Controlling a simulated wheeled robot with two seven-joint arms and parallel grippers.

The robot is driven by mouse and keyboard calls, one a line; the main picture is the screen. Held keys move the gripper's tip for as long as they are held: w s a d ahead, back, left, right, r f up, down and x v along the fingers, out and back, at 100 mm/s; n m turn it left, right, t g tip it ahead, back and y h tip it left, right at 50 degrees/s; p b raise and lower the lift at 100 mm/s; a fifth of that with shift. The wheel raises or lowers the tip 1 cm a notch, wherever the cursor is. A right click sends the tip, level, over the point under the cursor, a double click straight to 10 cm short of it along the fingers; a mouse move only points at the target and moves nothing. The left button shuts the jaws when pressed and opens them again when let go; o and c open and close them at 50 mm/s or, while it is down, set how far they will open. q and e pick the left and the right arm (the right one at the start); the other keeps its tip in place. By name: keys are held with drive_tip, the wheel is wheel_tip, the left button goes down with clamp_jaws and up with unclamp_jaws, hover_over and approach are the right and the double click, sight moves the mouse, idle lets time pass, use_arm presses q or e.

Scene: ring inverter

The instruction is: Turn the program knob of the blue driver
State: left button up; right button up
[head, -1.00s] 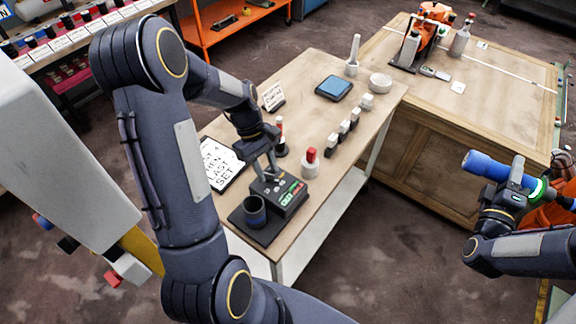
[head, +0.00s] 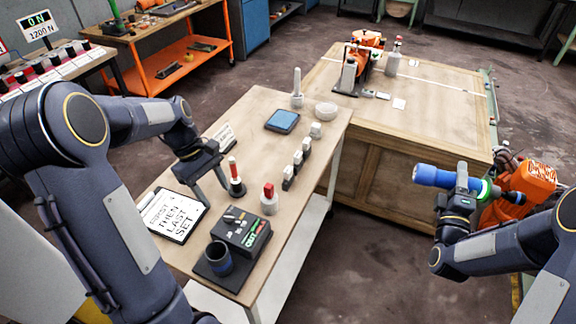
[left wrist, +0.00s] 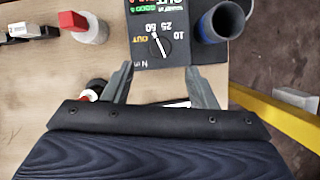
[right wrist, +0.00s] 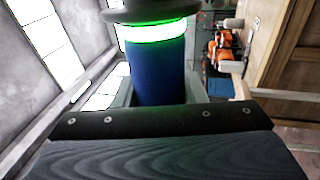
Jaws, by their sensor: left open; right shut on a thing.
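A black control box (head: 243,232) stands on the bench with a blue-rimmed cup (head: 219,259) beside it. In the left wrist view the box's round knob (left wrist: 161,45) has a white pointer line slanting toward the 50 mark, among printed 10, 25 and 50. My left gripper (head: 212,198) is open and empty, behind the box. In the left wrist view its fingertips (left wrist: 160,86) are apart and short of the knob, not touching it. My right gripper (head: 461,180) is shut on the blue driver (head: 432,176), which has a glowing green ring, off the bench to the right.
A printed card (head: 176,216) lies left of the box. A red-topped stand (head: 235,178) and a white bottle with a red cap (head: 269,199) stand behind it. Several small blocks, a blue pad (head: 282,120) and a white dish (head: 326,110) stand further back. A wooden crate table (head: 440,115) adjoins.

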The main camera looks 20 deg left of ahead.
use_arm(q)
drive_tip(key=shift+v, duration=2.4)
